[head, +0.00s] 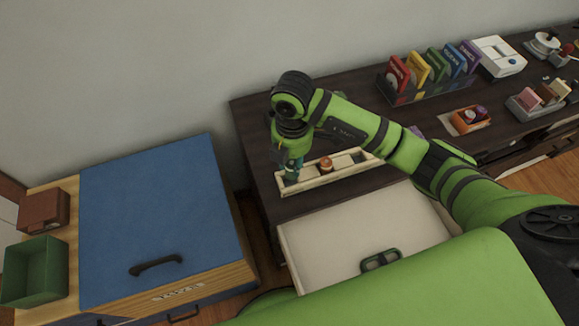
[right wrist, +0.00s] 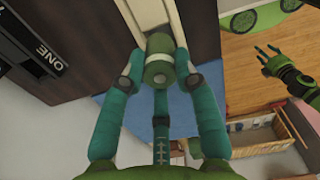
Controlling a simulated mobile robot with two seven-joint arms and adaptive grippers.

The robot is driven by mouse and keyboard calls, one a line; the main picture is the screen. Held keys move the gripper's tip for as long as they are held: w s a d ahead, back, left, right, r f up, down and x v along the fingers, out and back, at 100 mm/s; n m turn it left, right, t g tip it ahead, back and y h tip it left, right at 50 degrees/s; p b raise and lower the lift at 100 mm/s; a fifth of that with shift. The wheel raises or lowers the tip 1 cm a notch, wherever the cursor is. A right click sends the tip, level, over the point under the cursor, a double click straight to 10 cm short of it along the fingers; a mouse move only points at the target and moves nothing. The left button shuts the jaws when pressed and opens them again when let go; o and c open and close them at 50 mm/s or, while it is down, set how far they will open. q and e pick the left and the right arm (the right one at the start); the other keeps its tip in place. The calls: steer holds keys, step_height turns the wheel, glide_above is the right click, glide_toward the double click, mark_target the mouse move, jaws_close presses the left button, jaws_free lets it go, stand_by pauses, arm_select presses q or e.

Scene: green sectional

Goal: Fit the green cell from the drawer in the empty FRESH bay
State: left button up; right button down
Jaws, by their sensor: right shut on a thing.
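The green cell (right wrist: 158,68) is held between the teal fingers of my right gripper (right wrist: 158,80) in the right wrist view. In the head view this gripper (head: 292,172) points down at the left end of a cream tray with bays (head: 316,182), and its fingers hide the cell. Whether the cell touches the bay cannot be told. An orange-topped cell (head: 326,164) stands in the tray's middle. No FRESH label is readable. The drawer (head: 335,235) is open with a bare pale inside. My left gripper (right wrist: 266,60) shows with spread fingers in the right wrist view.
A blue-topped chest (head: 155,215) stands left, with a green bin (head: 35,272) and brown box (head: 43,209) beside it. On the dark cabinet, a colored sleeve rack (head: 430,85), a small orange tray (head: 470,120) and a white device (head: 498,57) stand right.

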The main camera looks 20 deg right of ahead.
mark_target(290, 172)
steer(key=shift+a+f, duration=0.2)
steer(key=shift+a, duration=0.05)
step_height(290, 172, down, 3)
steer(key=shift+f+p, duration=0.15)
steer(key=shift+p, duration=0.3)
steer(key=shift+f, duration=0.3)
steer(key=shift+f, duration=0.2)
steer(key=c, duration=0.9)
jaws_free()
